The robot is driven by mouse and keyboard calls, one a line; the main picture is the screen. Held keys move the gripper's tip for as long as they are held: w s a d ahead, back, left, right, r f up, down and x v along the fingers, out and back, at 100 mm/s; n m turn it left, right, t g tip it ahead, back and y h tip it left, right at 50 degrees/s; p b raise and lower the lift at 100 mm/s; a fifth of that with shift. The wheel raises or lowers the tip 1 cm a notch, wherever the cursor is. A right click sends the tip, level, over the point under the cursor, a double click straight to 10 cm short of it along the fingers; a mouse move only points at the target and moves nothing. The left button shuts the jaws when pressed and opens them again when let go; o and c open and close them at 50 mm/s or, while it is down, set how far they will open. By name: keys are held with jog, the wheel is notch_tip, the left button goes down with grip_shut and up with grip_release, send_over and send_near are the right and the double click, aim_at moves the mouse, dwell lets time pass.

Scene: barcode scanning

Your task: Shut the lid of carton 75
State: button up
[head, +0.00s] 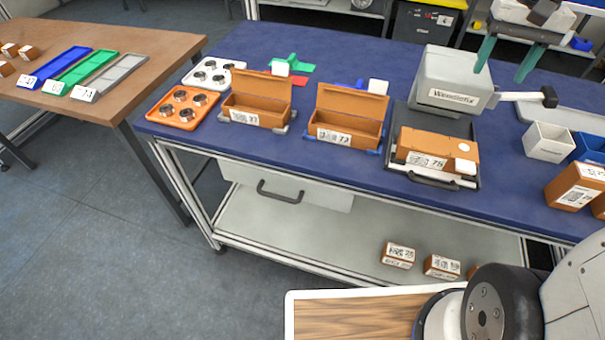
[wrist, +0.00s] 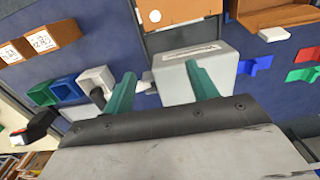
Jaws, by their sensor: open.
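Carton 75 (head: 437,150) is an orange box with a white label on its front. It sits on a dark tray with a handle, in front of the grey Wondasfix device (head: 450,82). Its top looks flat and closed, with a white round spot at the right; no raised lid shows. In the wrist view part of carton 75 (wrist: 182,10) shows at the top edge. My gripper (head: 507,62) is open and empty, its teal fingers apart, above the table behind and right of the device. In the wrist view my gripper (wrist: 160,88) has the device (wrist: 205,65) beyond its fingers.
Two orange cartons (head: 257,97) (head: 348,115) stand to the left with lids raised. An orange tray (head: 183,107) and a white tray (head: 213,73) are further left. A white bin (head: 548,142), blue bin (head: 588,148) and labelled boxes (head: 577,185) stand at the right.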

jog(key=s+a+n, duration=0.1)
jog(key=s+a, duration=0.3)
jog(key=s, duration=0.3)
jog(key=s+a+f+n+t, duration=0.1)
jog(key=s+a+n, duration=0.15)
jog(key=s, duration=0.45)
jog(key=s+a+n, duration=0.1)
jog(key=s+a, duration=0.3)
jog(key=s, duration=0.4)
jog(key=w+a+f+n+h, duration=0.2)
jog(key=a+f+n, duration=0.3)
jog(key=a, duration=0.3)
jog(key=w+a+f+n+t+h, duration=0.1)
jog(key=w+a+f+n+h, duration=0.1)
jog(key=w+a+f+n, duration=0.2)
jog(key=w+a+f+n+t+h, duration=0.1)
jog(key=w+a+f+n, duration=0.3)
jog(key=a, duration=0.9)
notch_tip(320, 180, down, 3)
jog(key=n+h, duration=0.1)
jog(key=n, duration=0.4)
jog(key=shift+a, duration=0.4)
jog(key=shift+w, duration=0.1)
